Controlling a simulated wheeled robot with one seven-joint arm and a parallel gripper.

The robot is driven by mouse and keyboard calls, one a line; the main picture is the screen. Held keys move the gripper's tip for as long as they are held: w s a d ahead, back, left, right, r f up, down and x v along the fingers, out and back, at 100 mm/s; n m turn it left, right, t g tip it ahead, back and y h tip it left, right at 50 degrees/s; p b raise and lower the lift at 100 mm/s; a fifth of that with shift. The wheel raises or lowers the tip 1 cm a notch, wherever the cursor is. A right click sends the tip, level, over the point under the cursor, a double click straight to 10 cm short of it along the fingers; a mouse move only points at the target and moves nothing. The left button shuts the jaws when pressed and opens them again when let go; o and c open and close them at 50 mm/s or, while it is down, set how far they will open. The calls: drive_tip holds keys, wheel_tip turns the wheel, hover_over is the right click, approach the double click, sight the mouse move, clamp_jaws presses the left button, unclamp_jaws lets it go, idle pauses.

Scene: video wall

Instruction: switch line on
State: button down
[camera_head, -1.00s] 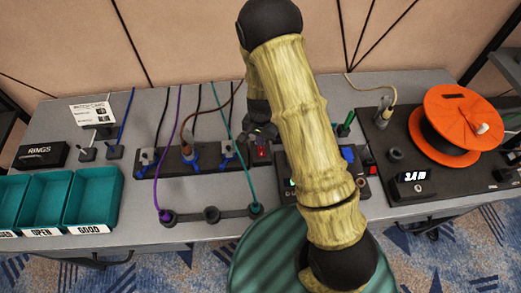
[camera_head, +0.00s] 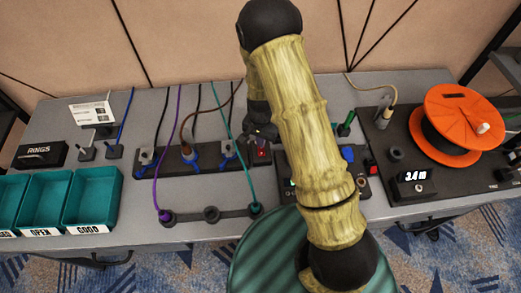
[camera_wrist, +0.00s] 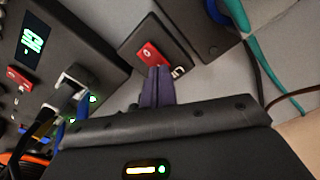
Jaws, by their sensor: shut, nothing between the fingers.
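A red rocker switch (camera_head: 262,154) sits on a black block at the right end of the black socket strip (camera_head: 210,163). In the wrist view the red switch (camera_wrist: 150,54) lies right at my fingertips, with white marking partly hidden beside it. My gripper (camera_wrist: 158,72) is shut and empty, its purple-grey fingers pressed together over the switch's near edge. I cannot tell whether they touch it. In the head view my gripper (camera_head: 263,138) is just behind the switch, partly hidden by my arm.
A black box (camera_head: 416,186) with a lit display stands at the right, in front of an orange reel (camera_head: 460,120). A dark panel with a blue and a red part (camera_head: 371,168) is right of my arm. Teal bins (camera_head: 92,199) stand at the left. Several cables rise behind the strip.

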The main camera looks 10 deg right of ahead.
drive_tip(key=shift+f+b, duration=0.35)
drive_tip(key=shift+f, duration=0.25)
idle(0.3)
drive_tip(key=shift+r, duration=0.1)
drive_tip(key=shift+r+p, duration=2.9)
drive_tip(key=shift+r, duration=0.6)
drive_tip(key=s+d+r+n+t, duration=0.1)
drive_tip(key=s+d+r+n, duration=0.1)
drive_tip(key=r, duration=0.5)
drive_tip(key=s+d+r+n, duration=0.2)
drive_tip(key=s+d+r, duration=0.2)
drive_tip(key=s+r, duration=0.3)
drive_tip(key=s+d+r+n+t, duration=0.1)
drive_tip(key=s+d+r+n, duration=0.1)
drive_tip(key=r, duration=0.5)
drive_tip(key=shift+s+d+r+t, duration=0.15)
drive_tip(key=shift+s+d+t, duration=0.15)
drive_tip(key=shift+s+d, duration=0.7)
